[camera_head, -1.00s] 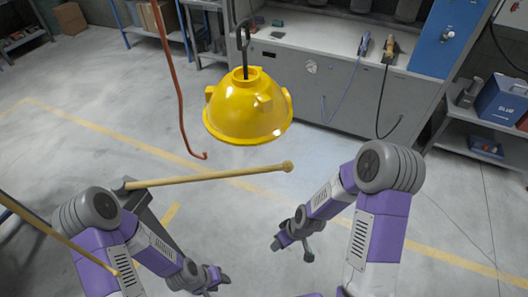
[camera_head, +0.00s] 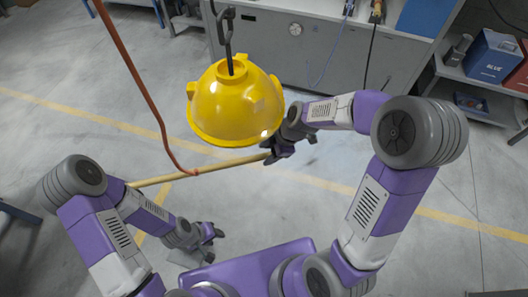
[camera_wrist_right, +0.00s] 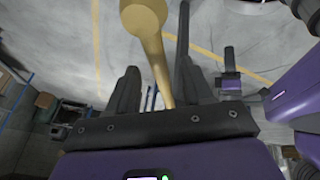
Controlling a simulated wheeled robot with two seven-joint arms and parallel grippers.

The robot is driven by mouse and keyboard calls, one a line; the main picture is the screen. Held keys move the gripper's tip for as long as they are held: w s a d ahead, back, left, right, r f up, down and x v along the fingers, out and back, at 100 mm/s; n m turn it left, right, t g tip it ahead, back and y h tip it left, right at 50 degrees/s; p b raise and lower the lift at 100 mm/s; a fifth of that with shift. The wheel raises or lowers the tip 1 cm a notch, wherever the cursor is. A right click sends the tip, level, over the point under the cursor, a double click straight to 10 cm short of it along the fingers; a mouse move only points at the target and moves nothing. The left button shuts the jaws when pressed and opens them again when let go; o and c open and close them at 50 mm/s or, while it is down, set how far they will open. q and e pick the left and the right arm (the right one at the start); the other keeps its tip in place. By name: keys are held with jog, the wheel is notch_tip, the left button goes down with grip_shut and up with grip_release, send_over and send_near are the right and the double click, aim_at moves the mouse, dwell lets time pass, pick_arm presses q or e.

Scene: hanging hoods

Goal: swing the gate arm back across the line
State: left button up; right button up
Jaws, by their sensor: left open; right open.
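The gate arm, a pale wooden pole (camera_head: 222,165), runs from beside my left arm toward the right, below a yellow hanging hood (camera_head: 235,103). My right gripper (camera_head: 277,152) is at the pole's far right end, beside the hood's lower edge. In the right wrist view the pole (camera_wrist_right: 157,58), with its round knob toward the top, passes between the two open fingers; I cannot tell whether they touch it. My left gripper (camera_head: 212,243) is open and empty, low over the floor and apart from the pole.
An orange hooked rod (camera_head: 145,90) hangs left of the hood, its lower end overlapping the pole in the picture. A grey workbench (camera_head: 335,55) stands behind. A shelf with a blue box (camera_head: 490,57) is at the right. A yellow line (camera_head: 75,113) crosses the open floor.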

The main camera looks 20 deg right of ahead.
jog(key=shift+x, duration=0.85)
jog(key=shift+w+a+f, duration=0.1)
jog(key=shift+w+f, duration=0.25)
jog(key=shift+s+f, duration=0.1)
jog(key=shift+s, duration=0.05)
grip_shut()
